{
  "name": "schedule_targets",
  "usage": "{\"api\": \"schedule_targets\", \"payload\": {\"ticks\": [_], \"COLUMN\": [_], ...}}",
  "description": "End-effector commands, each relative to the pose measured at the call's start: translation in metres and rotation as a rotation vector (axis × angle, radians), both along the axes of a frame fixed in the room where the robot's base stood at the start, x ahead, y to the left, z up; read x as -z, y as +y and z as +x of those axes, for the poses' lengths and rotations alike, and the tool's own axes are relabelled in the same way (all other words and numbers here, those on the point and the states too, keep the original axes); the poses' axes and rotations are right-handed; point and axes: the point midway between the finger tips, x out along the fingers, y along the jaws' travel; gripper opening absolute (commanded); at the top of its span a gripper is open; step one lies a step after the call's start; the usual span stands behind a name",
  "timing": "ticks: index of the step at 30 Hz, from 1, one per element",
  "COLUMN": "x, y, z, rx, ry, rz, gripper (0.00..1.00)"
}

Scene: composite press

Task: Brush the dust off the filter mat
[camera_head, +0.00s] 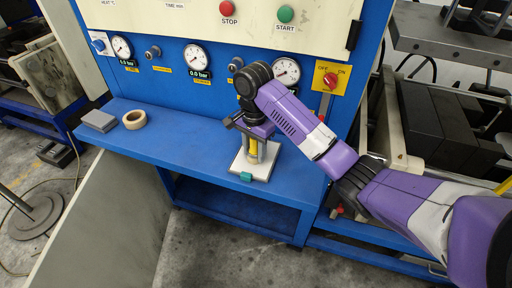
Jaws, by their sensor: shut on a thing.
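The filter mat (262,173) looks like a pale, light-topped rectangle lying on the blue shelf, near its front edge. Dust on the mat is too small to make out, and my gripper hides the mat's back part.
The blue shelf (190,140) is clear left of the mat. A tape roll (134,119) and a grey block (99,121) lie at its left end. Behind stands the blue press panel with gauges (195,57), a red stop button (226,8) and a red switch (331,79).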

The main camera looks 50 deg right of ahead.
Motion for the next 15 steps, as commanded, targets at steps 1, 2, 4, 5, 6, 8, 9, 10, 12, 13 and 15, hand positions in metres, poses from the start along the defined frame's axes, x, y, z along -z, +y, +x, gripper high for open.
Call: {"api": "schedule_targets", "payload": {"ticks": [1,2,4,5,6,8,9,10,12,13,15], "x": [0.0003,0.0001,-0.0004,-0.0006,-0.0008,-0.0009,-0.0009,-0.001,-0.0011,-0.0012,-0.0016], "y": [0.0033,0.0051,0.0094,0.0104,0.0115,0.0125,0.0128,0.0128,0.0127,0.0127,0.0125], "z": [-0.0019,-0.0025,-0.0039,-0.0044,-0.0049,-0.0054,-0.0054,-0.0054,-0.0052,-0.0052,-0.0051], "rx": [-0.001,-0.002,-0.001,-0.001,-0.001,0.0,0.001,0.001,0.001,0.001,0.001], "ry": [0.001,0.001,0.001,0.001,0.001,0.001,0.001,0.001,0.001,0.001,0.0], "rz": [-0.001,-0.001,0.0,0.0,-0.001,-0.001,0.0,0.0,0.0,-0.001,-0.001], "gripper": [0.0,0.0,0.0,0.0,0.0,0.0,0.0,0.0,0.0,0.0,0.0]}}
